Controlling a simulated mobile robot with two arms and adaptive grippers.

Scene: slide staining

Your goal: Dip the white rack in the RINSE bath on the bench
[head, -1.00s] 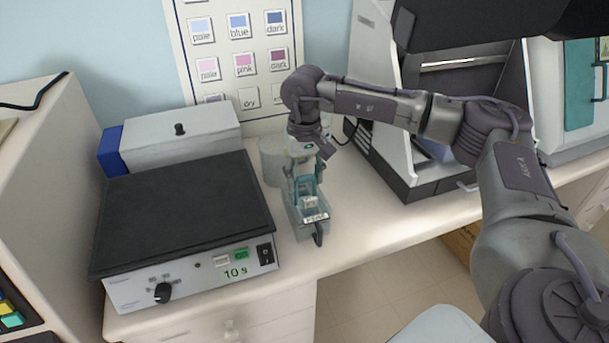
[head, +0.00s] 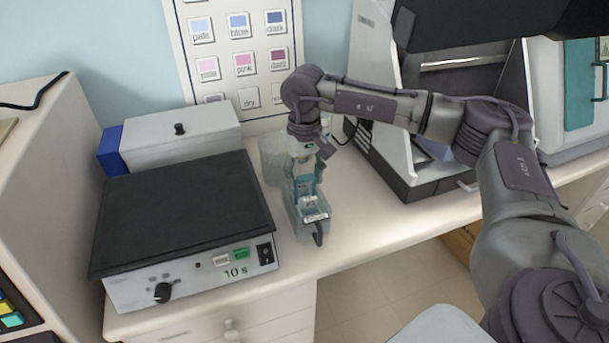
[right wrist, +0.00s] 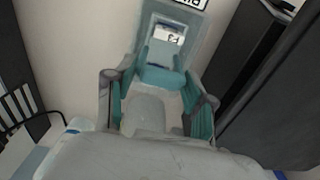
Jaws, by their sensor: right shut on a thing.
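My right gripper (head: 304,182) points down over the RINSE bath and is shut on the white rack (head: 309,203). The bath (head: 298,226) is a narrow, see-through container on the bench, with a dark hook-like part at its front. In the right wrist view, the teal fingers of the gripper (right wrist: 158,112) flank the rack's pale upper part, and a small white label (right wrist: 168,36) shows beyond them. Part of the bath's upside-down label (right wrist: 190,3) shows at the top edge. The rack's lower end is unclear, so I cannot tell how deep it sits. My left gripper is out of view.
A hotplate (head: 185,215) with a black top and a "10 s" mark stands left of the bath. A clear beaker (head: 271,160) is close behind it. A grey-white box (head: 180,138) sits at the back left, a large instrument (head: 385,178) at the right. Bench right of the bath is clear.

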